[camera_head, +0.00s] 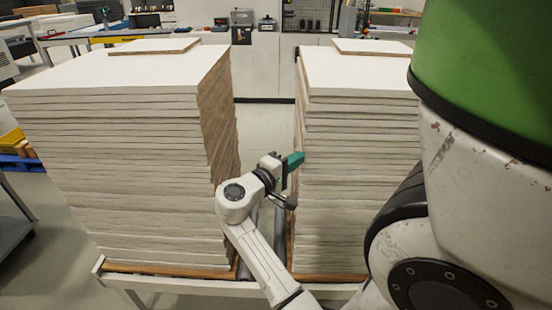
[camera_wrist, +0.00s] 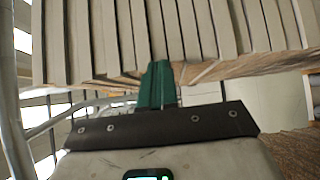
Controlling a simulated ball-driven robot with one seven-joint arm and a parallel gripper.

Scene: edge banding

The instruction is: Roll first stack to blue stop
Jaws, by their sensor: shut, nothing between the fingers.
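Two tall stacks of white boards stand side by side on a roller conveyor. The left stack (camera_head: 125,160) and the right stack (camera_head: 355,170) each sit on a brown base board, with a narrow gap between them. My gripper (camera_head: 295,160) is shut and empty, with green fingers, at the gap beside the near left edge of the right stack. In the wrist view the shut fingers (camera_wrist: 157,85) are close to the board edges (camera_wrist: 180,35); I cannot tell whether they touch. No blue stop can be made out; which stack is the first is not marked.
The conveyor's pale front rail (camera_head: 190,285) runs below the stacks, with rollers showing in the gap. A smaller board lies on top of each stack. Workbenches and a tool board (camera_head: 308,15) are behind. A yellow bin and blue pallet (camera_head: 20,163) are at left.

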